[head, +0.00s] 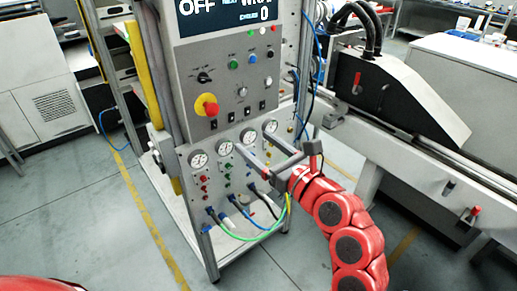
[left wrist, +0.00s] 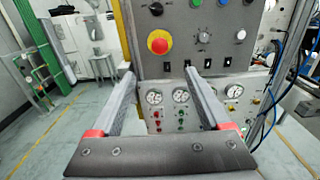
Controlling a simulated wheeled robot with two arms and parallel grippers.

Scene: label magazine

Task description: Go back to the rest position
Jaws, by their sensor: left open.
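My left gripper (head: 253,142) is open and empty in the head view, in front of the grey control cabinet. Its two fingers point toward the gauge panel (head: 212,180), near the row of round gauges. My red arm curves down from it at the lower right. In the left wrist view the gripper (left wrist: 159,72) shows its two grey fingers wide apart with nothing between them. Beyond them are the gauges and a red emergency button (left wrist: 159,42) on a yellow base. I cannot tell whether the fingertips touch the panel. My right gripper is not in view.
The cabinet carries a display (head: 228,14) reading OFF, with knobs and buttons below. Blue, green and black cables hang from the lower panel. A grey rail machine with a black cover (head: 400,90) stands at right. Grey floor (head: 85,215) is clear at left.

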